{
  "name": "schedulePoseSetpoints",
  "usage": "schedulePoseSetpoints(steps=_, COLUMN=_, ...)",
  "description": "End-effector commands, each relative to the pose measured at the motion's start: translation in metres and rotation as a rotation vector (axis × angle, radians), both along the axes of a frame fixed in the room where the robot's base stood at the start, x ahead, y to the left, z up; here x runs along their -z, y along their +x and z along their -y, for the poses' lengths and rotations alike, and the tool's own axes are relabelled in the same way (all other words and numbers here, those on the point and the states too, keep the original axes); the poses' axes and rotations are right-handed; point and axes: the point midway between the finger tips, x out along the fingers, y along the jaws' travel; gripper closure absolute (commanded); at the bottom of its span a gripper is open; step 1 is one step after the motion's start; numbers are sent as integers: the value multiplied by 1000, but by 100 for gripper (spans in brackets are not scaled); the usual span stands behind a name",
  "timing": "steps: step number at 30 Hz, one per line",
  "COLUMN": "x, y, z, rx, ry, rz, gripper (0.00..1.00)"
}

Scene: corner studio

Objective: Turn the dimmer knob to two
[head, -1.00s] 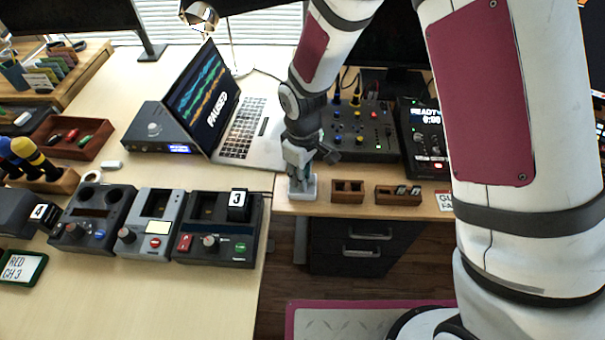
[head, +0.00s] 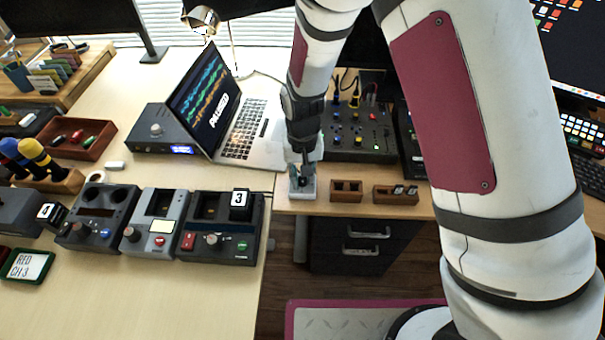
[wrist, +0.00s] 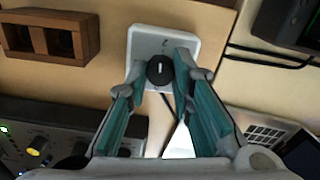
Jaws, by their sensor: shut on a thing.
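The dimmer is a small white box (head: 303,194) at the front edge of the right desk in the head view. In the wrist view its white plate (wrist: 146,38) shows with a round black knob (wrist: 160,70). A white pointer line on the knob is upright in that picture. My gripper (wrist: 161,68) is over the box with its teal fingers on either side of the knob, shut on it. In the head view my gripper (head: 302,178) points down and hides most of the knob. Any scale marks are too small to read, apart from one faint mark on the plate.
Two wooden holders (head: 347,190) (head: 396,194) stand just right of the dimmer. A laptop (head: 240,125) is close on the left. A black mixer (head: 360,132) is behind. Drawers (head: 362,243) are below the desk edge.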

Motion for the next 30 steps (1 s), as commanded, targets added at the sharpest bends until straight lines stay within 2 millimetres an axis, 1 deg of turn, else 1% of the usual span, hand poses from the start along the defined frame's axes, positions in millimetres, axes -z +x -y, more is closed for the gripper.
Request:
schedulePoseSetpoints(steps=3, x=0, y=-1, z=-1, rx=54, ry=0, rz=-1, gripper=100)
schedulePoseSetpoints(steps=9, x=0, y=-1, z=-1, rx=109, ry=1, rz=-1, gripper=100)
schedulePoseSetpoints(steps=25, x=0, y=0, z=-2, rx=130, ry=1, rz=0, gripper=100)
schedulePoseSetpoints(steps=26, x=0, y=0, z=-2, rx=129, ry=2, rz=0, gripper=72)
schedulePoseSetpoints(steps=27, x=0, y=0, z=-2, rx=129, ry=1, rz=0, gripper=63)
schedulePoseSetpoints(steps=28, x=0, y=0, z=-1, rx=129, ry=1, rz=0, gripper=58)
schedulePoseSetpoints(steps=30, x=0, y=0, z=-1, rx=130, ry=1, rz=0, gripper=58)
